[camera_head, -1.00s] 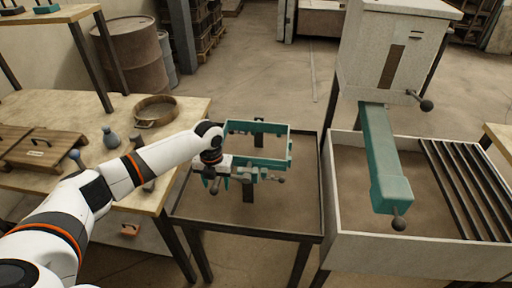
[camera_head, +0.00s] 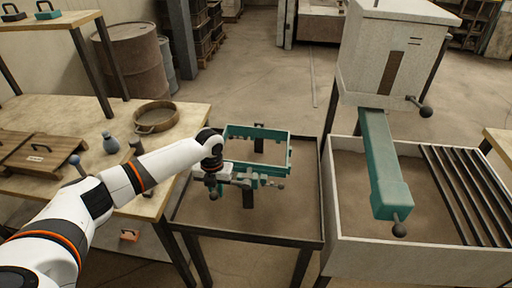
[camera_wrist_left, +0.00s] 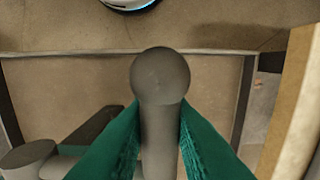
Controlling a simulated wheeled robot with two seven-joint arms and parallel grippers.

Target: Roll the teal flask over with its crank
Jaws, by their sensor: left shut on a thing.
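The teal flask (camera_head: 276,134) is an open rectangular frame held on dark posts above a low tray table, in the middle of the head view. Its crank side faces me, with a grey handle (camera_wrist_left: 161,75) that shows large in the left wrist view. My left gripper (camera_head: 213,190) is at the near left side of the flask. Its two teal fingers are shut on the crank handle, one on each side, with the round end standing out beyond them. The arm hides part of the flask's left side. My right gripper is in neither view.
The low tray (camera_head: 280,239) has a raised dark rim. A wooden bench (camera_head: 185,104) with a round pan (camera_head: 155,117) stands at left. A grey hopper (camera_head: 385,60) with a teal chute (camera_head: 384,165) stands over a box with bars at right.

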